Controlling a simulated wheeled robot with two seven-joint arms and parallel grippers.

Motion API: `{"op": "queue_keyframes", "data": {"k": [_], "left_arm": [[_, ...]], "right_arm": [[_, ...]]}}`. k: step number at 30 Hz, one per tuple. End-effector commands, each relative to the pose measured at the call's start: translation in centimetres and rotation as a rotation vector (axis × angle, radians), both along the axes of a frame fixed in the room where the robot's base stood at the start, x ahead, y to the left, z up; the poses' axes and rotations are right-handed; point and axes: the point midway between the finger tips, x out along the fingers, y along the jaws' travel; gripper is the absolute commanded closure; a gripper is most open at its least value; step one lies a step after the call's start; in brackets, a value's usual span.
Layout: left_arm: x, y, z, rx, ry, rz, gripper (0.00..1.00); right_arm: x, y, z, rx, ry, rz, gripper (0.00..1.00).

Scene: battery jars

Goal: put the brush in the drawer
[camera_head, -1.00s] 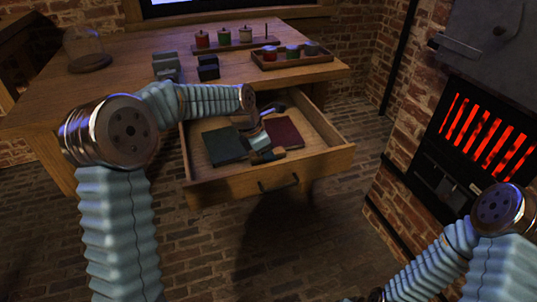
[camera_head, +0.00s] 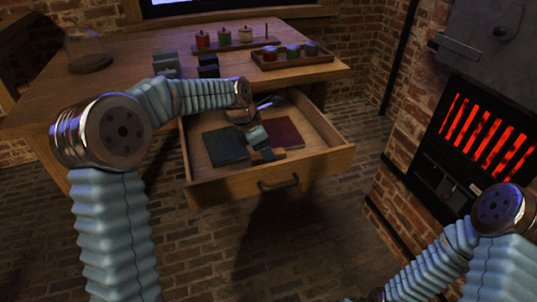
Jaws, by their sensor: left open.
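The drawer (camera_head: 225,186) is pulled out from the wooden table, with its inside in view. My left gripper (camera_head: 267,153) is open and points down into the drawer, above or between a dark green book (camera_head: 224,146) and a dark red book (camera_head: 284,132). A small brown bar-like piece shows at its fingertips; it may be the brush, but I cannot tell it from the fingers. A dark and grey item (camera_head: 270,102) shows at the back of the drawer, partly behind my left wrist. My right gripper is outside the picture.
On the table (camera_head: 120,98) stand a glass dome (camera_head: 84,50), dark blocks (camera_head: 208,66), a rack of jars (camera_head: 225,38) and a tray with jars (camera_head: 300,62). A furnace with glowing bars (camera_head: 485,135) is at the right. The drawer's right side is clear.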

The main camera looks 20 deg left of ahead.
Motion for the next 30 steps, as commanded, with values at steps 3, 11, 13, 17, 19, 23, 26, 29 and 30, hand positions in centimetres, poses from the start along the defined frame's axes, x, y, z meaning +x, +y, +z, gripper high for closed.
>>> {"op": "queue_keyframes", "data": {"k": [3,11,13,17,19,23,26,29,30], "left_arm": [[-0.5,1.0,2.8,0.0,-0.007,0.003,0.32],[-1.7,2.6,7.7,0.0,-0.004,0.002,0.32],[-1.9,2.9,8.4,0.0,-0.003,0.001,0.32],[-2.1,3.2,9.1,0.0,-0.002,0.001,0.32],[-2.1,3.2,9.1,0.0,-0.002,0.001,0.32],[-2.1,3.2,9.1,0.0,-0.001,0.0,0.32],[-2.1,3.2,9.1,0.0,-0.001,0.0,0.32],[-2.1,3.2,9.1,0.0,-0.001,0.0,0.32],[-2.1,3.2,9.1,0.0,-0.001,0.0,0.32]], "right_arm": [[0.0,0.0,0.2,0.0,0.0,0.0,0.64],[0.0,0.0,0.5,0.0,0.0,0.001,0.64],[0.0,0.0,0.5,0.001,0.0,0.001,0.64],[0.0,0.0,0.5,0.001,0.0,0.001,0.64],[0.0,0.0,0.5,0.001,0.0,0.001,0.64],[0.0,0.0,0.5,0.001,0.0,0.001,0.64],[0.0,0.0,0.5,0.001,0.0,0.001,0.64],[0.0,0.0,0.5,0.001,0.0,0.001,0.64],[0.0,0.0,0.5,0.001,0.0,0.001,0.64]]}}
